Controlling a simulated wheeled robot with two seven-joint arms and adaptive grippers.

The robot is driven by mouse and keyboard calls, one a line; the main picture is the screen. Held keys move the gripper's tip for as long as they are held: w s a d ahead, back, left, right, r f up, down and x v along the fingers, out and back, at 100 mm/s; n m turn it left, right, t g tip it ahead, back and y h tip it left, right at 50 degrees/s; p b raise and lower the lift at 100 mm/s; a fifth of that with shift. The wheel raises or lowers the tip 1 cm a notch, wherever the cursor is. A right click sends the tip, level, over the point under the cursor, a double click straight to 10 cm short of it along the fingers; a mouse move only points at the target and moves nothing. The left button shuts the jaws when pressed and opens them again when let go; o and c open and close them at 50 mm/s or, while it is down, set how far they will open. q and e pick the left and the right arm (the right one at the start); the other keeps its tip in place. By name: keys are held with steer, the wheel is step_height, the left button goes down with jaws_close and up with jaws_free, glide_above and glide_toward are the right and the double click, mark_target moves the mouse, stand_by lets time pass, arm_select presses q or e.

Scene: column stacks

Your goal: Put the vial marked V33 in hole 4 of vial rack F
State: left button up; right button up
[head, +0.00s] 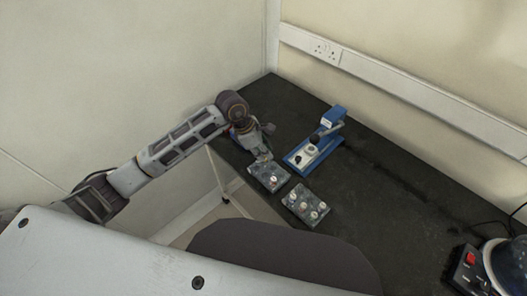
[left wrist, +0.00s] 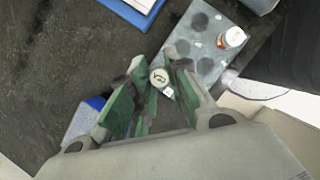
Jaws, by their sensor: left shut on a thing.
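Whether the held vial touches the rack cannot be told. Rack letters and hole numbers are not legible. My right gripper is not in view.
A second grey rack (head: 299,218) with several white-capped vials stands to the right. A blue-based device with a lever (head: 303,160) stands behind the racks. A dark device with a red switch (head: 470,260) is at the lower right. The middle of the dark bench (head: 385,200) is clear.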

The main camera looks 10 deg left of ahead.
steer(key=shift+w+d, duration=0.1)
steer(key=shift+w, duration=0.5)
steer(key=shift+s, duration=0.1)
arm_select(q)
steer(key=shift+f, duration=0.1)
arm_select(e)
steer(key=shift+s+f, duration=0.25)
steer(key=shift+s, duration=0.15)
arm_select(q)
steer(key=shift+f+b, duration=0.4)
steer(key=shift+b, duration=0.3)
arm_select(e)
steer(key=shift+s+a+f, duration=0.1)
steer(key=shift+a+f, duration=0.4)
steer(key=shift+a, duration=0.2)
arm_select(q)
steer(key=shift+f+b, duration=0.55)
steer(key=shift+b, duration=0.05)
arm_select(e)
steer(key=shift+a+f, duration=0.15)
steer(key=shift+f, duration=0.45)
